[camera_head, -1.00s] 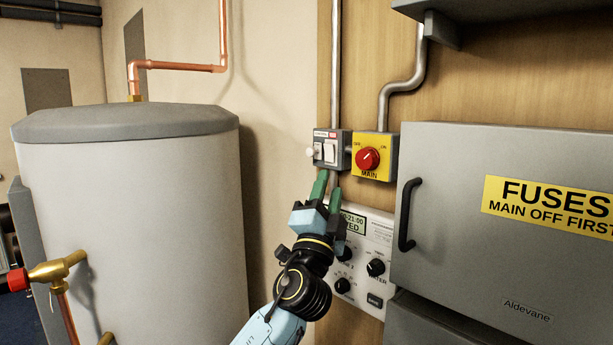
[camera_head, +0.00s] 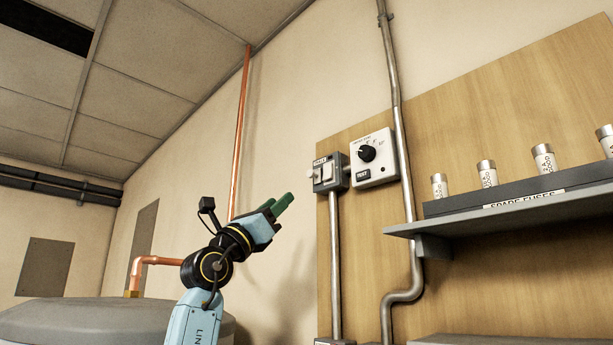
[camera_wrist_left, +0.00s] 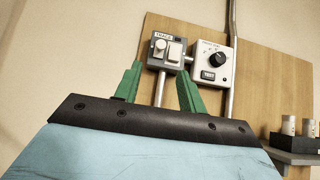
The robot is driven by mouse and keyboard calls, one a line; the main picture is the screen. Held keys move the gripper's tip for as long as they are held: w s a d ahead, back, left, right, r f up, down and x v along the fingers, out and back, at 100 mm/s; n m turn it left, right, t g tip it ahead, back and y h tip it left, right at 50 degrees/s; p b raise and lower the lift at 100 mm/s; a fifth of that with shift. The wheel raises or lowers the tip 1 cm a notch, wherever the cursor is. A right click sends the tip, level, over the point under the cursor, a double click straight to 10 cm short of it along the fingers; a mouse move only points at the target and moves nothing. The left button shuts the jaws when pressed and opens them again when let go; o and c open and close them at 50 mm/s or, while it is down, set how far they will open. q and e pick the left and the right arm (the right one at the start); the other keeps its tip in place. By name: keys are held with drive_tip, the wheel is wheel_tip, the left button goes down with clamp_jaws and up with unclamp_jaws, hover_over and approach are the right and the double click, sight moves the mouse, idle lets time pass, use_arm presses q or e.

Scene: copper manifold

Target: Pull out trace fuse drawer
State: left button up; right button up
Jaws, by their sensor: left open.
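The grey trace fuse unit (camera_head: 325,174) is fixed high on the wooden board, with a pale round knob on its left and a white switch beside it. In the left wrist view the same unit, labelled TRACE (camera_wrist_left: 168,50), shows just beyond my fingertips. My left gripper (camera_head: 287,199) is open and empty, below and left of the unit and apart from it. In the left wrist view its two green fingers (camera_wrist_left: 158,80) stand spread, pointing up toward the unit. Whether the knob belongs to the drawer I cannot tell. My right gripper is not in view.
A white box with a black dial and TEST button (camera_head: 374,158) adjoins the unit on the right. A metal conduit (camera_head: 400,150) runs beside it. A shelf (camera_head: 510,212) holds several spare fuses (camera_head: 487,173) at right. Plain wall lies left of the board.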

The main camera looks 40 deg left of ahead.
sight(309, 174)
use_arm(q)
drive_tip(key=p+x, duration=0.6)
drive_tip(key=x, duration=0.5)
drive_tip(key=shift+s+r, duration=0.1)
drive_tip(key=shift+p+x, duration=0.6)
drive_tip(key=shift+x, duration=0.25)
drive_tip(key=shift+d, duration=0.1)
clamp_jaws()
